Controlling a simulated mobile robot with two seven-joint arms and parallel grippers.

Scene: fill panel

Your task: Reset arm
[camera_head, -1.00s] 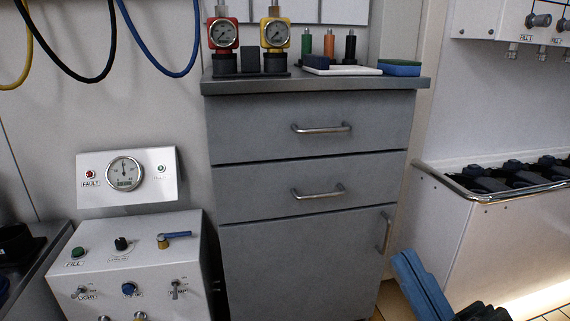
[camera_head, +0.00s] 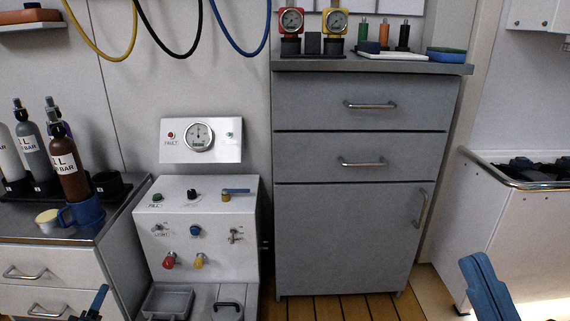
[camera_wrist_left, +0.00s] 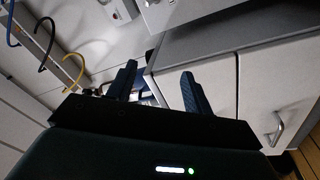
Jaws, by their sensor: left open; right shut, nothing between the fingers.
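My left gripper (camera_head: 94,304) shows only as a small dark-blue tip at the bottom left of the head view, in front of the drawers. In the left wrist view my left gripper (camera_wrist_left: 160,80) has its two blue fingers apart, with nothing between them. My right gripper (camera_head: 484,285) is blue and shut at the bottom right of the head view, with nothing seen in it. Its lower part is cut off by the frame edge.
The white fill panel (camera_head: 200,260) has knobs, a gauge and a tray below. A grey cabinet (camera_head: 345,235) stands right of it. Labelled bottles (camera_head: 66,165) and a blue mug (camera_head: 85,212) stand on the left counter. Wooden floor (camera_head: 350,307) shows below the cabinet.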

